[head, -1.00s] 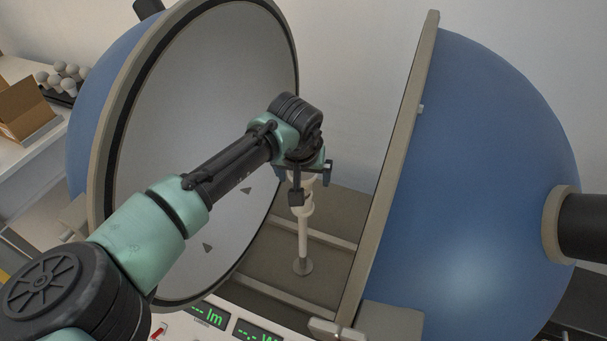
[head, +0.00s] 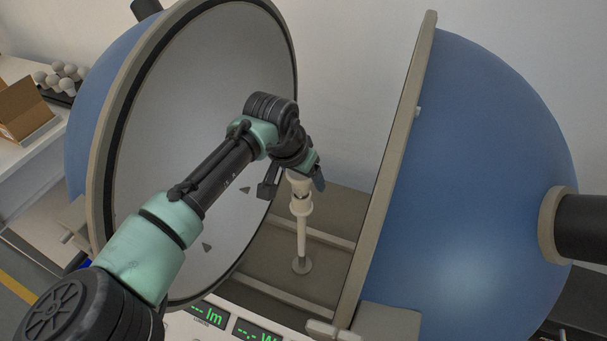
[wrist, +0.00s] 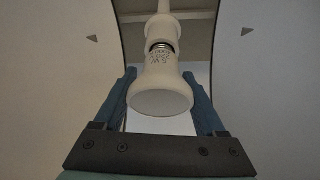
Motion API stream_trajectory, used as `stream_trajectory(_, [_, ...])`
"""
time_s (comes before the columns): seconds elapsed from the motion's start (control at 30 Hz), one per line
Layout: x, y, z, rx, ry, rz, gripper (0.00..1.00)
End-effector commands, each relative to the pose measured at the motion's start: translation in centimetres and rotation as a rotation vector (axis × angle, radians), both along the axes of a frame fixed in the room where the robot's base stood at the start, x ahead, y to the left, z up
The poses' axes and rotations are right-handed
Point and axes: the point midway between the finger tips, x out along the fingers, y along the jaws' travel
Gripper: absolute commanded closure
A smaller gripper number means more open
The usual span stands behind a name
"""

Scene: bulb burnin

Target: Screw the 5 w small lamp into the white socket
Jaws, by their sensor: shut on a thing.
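The small lamp (wrist: 160,98) is white with a frosted round face and "5 W" printed on its neck. It sits between the two blue fingers of my gripper (wrist: 160,76), which is shut on it. In the head view my gripper (head: 293,184) is at the top of the post, and the lamp (head: 298,184) shows partly below it. The white socket (head: 301,206) is on top of the post, and it also shows in the wrist view (wrist: 162,28). The lamp's base is at the socket mouth, in line with it; a little metal thread shows between them.
The post (head: 301,238) stands between the open blue sphere's left half (head: 200,130) and right half (head: 480,170). A panel with green displays (head: 208,315) is at the front. Several bulbs (head: 62,76) and a cardboard box (head: 25,108) are at far left.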

Motion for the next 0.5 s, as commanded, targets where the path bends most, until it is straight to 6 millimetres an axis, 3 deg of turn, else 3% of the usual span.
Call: stream_trajectory(0.5, [-0.50,-0.24,-0.61,-0.001,0.007,-0.515,0.83])
